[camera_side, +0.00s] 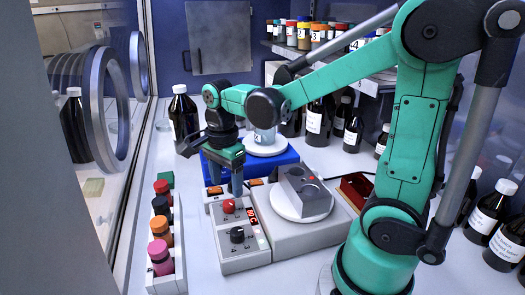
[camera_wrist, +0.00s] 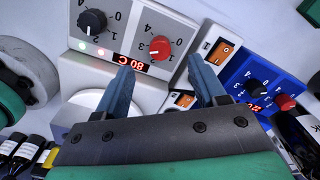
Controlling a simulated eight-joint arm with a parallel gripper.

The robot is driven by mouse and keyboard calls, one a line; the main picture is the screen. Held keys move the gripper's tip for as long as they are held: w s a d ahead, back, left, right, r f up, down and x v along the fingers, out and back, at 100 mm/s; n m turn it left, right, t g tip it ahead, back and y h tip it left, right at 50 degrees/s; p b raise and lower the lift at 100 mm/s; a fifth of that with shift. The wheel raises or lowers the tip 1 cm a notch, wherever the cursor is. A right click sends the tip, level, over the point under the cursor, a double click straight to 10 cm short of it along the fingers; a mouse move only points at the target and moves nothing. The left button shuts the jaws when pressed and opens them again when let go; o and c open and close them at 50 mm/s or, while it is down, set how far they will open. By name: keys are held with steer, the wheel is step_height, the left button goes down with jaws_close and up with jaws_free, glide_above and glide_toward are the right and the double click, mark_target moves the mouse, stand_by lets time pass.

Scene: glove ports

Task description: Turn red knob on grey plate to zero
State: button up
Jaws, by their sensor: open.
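The red knob (camera_side: 229,206) sits on the sloped grey plate (camera_side: 243,257) at the front of the grey hotplate, beside a black knob (camera_side: 237,234). In the wrist view the red knob (camera_wrist: 160,46) shows beyond the fingertips, with digits printed around it; a pale mark lies on its lower left, but I cannot tell the exact setting. My gripper (camera_side: 236,183) points down just behind the red knob in the side view. In the wrist view my gripper (camera_wrist: 158,66) is open, and its fingers are apart from the knob.
A red display (camera_wrist: 130,62) reads 80 C. A blue hotplate (camera_side: 278,158) with its own red knob (camera_wrist: 283,101) stands behind, bearing a beaker. A grey block (camera_side: 303,193) sits on the grey hotplate's round top. A rack of coloured-cap bottles (camera_side: 178,262) stands left.

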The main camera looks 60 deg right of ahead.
mark_target(228, 203)
steer(key=shift+f, duration=2.5)
jaws_close()
